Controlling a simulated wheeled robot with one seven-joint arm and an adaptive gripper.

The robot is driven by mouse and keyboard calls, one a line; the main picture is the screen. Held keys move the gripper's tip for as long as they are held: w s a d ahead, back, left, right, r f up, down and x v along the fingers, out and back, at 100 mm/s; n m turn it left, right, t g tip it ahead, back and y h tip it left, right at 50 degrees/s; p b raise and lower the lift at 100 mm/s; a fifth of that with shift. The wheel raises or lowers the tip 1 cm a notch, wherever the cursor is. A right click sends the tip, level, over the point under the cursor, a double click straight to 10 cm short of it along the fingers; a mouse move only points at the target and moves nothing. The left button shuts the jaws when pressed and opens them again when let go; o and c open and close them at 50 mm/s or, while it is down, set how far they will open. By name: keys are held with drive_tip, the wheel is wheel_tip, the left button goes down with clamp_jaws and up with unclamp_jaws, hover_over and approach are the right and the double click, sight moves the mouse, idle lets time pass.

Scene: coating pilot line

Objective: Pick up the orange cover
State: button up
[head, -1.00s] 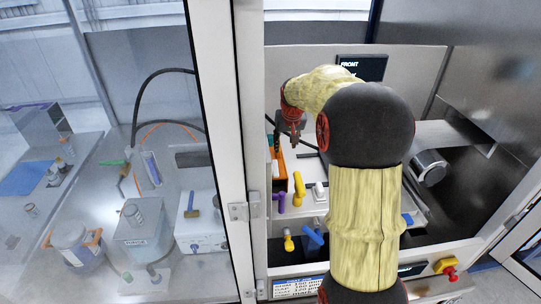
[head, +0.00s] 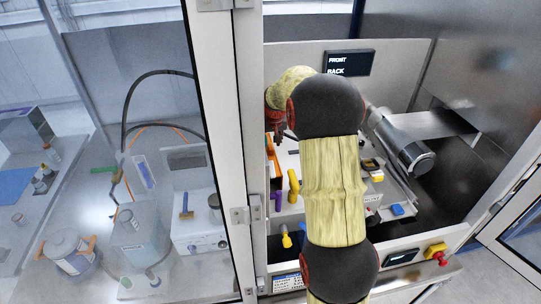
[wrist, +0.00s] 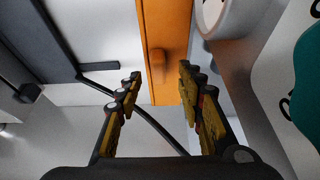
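The orange cover (head: 274,159) is a long, narrow orange piece near the left side of the enclosure in the head view, partly hidden by my arm and gripper. In the wrist view the orange cover (wrist: 166,45) runs from the top edge down to between my fingertips, with a small raised orange handle on it. My gripper (wrist: 160,82) is open, its two black and yellow fingers spread either side of the cover's lower end, with nothing held. I cannot tell the height gap. In the head view my gripper (head: 279,132) is small and partly hidden behind my wrist.
A yellow handle (head: 293,186) and a purple one (head: 277,201) stand close by the cover. A black cable (wrist: 150,118) passes below and between my fingers. A white round part (wrist: 212,15) is close on the right. The door post (head: 240,150) stands left of my arm.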

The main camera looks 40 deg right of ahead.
sight(271, 147)
drive_tip(key=shift+p+x, duration=0.5)
drive_tip(key=shift+x, duration=1.2)
drive_tip(key=shift+d, duration=0.1)
drive_tip(key=shift+c, duration=0.2)
drive_tip(key=shift+c, duration=0.6)
drive_tip(key=c, duration=0.8)
clamp_jaws()
